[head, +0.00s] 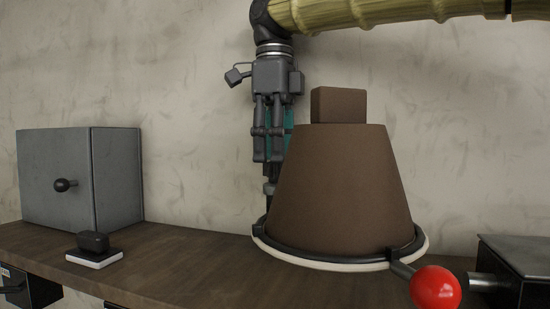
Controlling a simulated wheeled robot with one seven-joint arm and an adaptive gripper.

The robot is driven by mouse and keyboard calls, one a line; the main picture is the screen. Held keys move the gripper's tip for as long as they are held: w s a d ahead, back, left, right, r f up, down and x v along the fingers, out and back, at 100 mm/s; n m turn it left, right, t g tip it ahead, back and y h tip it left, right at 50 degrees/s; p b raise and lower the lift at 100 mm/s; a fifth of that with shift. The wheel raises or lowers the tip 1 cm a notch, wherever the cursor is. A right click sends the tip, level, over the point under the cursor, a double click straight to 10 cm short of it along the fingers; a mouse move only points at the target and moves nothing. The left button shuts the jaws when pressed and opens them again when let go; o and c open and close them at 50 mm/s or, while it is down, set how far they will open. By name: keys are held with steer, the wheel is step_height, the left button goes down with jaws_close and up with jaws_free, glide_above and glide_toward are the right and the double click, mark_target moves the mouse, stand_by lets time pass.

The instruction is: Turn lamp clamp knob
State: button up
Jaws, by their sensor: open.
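A brown tapered body (338,190), which looks like the lamp, stands on the counter at right of centre in the head view, with a brown block (339,105) on top. A black ring clamp (330,262) goes around its foot, above a white rim. A red ball knob (435,288) sticks out on a short stem at the front right of the ring. My gripper (270,158) points down beside the upper left of the brown body, far from the red knob. It is open with nothing seen in it; the brown body partly hides its right side.
A grey cabinet (65,180) with a black round knob stands at the left on the wooden counter (170,260). A small black block on a white pad (94,255) lies before it. A dark box (515,270) stands close right of the red knob. The counter between is clear.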

mark_target(275, 165)
steer(key=shift+f+p, duration=0.35)
steer(key=shift+f, duration=1.25)
steer(key=shift+c, duration=0.2)
steer(key=c, duration=0.7)
steer(key=shift+r+m, duration=0.1)
steer(key=shift+m, duration=0.7)
steer(key=o, duration=0.7)
steer(key=shift+o, duration=0.2)
